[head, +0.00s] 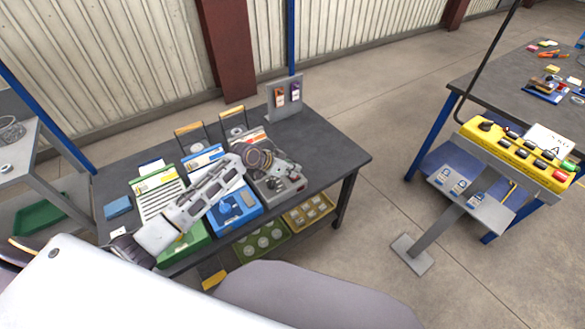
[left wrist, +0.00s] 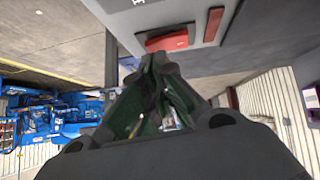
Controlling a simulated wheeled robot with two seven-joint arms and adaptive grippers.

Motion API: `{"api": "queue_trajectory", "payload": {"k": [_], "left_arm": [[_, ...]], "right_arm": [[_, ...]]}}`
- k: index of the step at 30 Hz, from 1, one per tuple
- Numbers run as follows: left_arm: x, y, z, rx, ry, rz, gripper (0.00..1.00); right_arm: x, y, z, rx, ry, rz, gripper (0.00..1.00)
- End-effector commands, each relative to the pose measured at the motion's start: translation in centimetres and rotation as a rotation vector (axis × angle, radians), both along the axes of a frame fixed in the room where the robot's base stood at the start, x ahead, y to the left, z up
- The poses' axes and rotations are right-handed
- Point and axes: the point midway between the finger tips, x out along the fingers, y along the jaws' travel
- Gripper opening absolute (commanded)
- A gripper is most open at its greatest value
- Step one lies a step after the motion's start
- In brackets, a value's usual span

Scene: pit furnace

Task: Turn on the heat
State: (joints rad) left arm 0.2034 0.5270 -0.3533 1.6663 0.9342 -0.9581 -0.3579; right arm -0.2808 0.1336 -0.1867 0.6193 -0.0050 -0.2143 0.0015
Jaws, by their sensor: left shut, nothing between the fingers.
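A grey control box (head: 280,187) with a small red part (head: 294,176) on it sits at the right of the dark workbench (head: 335,155) in the head view. My left arm reaches over the bench from the left, and its gripper (head: 268,161) is above this box. In the left wrist view, the left gripper's fingers (left wrist: 158,62) are together and empty. A red switch-like block (left wrist: 172,40) on a grey face lies just beyond the fingertips; I cannot tell whether they touch it. My right gripper is not in view.
Blue (head: 236,212) and green (head: 185,243) boxes crowd the bench beside my left arm. A grey upright panel (head: 285,97) stands at its back. A yellow button console (head: 515,150) on a grey post stands to the right, with open floor between.

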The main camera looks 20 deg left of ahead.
Motion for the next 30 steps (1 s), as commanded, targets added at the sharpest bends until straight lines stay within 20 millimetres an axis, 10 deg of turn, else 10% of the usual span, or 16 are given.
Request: {"api": "queue_trajectory", "payload": {"k": [30], "left_arm": [[0.3,0.44,-0.35,0.002,0.001,0.0,0.0]], "right_arm": [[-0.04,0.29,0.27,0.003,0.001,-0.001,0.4]]}}
